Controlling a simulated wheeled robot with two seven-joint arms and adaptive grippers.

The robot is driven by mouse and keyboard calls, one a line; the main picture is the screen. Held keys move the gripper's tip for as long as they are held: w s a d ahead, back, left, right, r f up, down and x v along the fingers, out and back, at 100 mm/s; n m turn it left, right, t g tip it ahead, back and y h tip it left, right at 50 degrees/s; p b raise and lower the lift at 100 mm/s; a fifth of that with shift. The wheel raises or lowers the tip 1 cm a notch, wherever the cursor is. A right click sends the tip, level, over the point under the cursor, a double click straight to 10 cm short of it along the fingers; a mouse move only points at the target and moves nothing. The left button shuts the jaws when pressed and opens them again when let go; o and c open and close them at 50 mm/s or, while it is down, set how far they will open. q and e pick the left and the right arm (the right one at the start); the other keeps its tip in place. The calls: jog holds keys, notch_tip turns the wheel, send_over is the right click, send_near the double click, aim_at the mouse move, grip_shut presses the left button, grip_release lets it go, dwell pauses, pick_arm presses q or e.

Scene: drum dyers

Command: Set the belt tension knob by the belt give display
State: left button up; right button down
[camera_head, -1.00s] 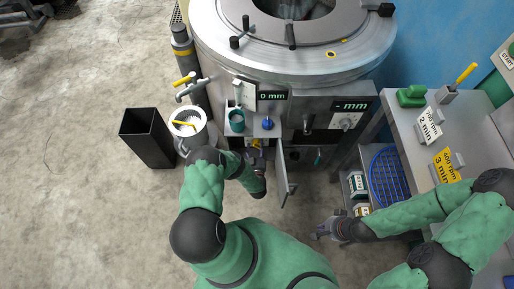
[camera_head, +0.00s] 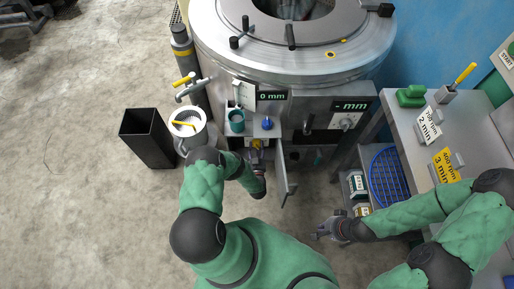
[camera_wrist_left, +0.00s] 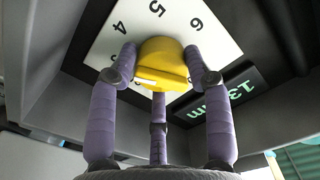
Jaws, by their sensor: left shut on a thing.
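In the left wrist view the yellow knob (camera_wrist_left: 162,62) sits on a white dial plate (camera_wrist_left: 112,40) marked 4, 5 and 6. A dark display (camera_wrist_left: 222,98) beside it shows green digits that look like 13 mm. My left gripper (camera_wrist_left: 163,75) is shut on the knob, its purple fingers around it. In the head view the left gripper (camera_head: 256,157) reaches into the opening under the drum machine, with a bit of the yellow knob (camera_head: 255,143) showing. My right gripper (camera_head: 325,231) hangs low over the floor, away from the machine; its finger opening is too small to judge.
An open cabinet door (camera_head: 286,178) stands just right of my left gripper. Two other displays read 0 mm (camera_head: 272,96) and - mm (camera_head: 350,106). A black bin (camera_head: 147,138) and a white bucket (camera_head: 188,121) stand left. A bench (camera_head: 452,120) fills the right side.

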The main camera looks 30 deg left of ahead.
pick_arm(q)
jog(key=shift+s+a+f+m, duration=0.1)
jog(key=shift+a+m, duration=0.05)
jog(key=shift+m, duration=2.05)
jog(key=o, duration=1.1)
jog(key=shift+a, duration=0.1)
jog(key=shift+o, duration=0.2)
jog(key=shift+s+d, duration=0.35)
jog(key=v, duration=1.1)
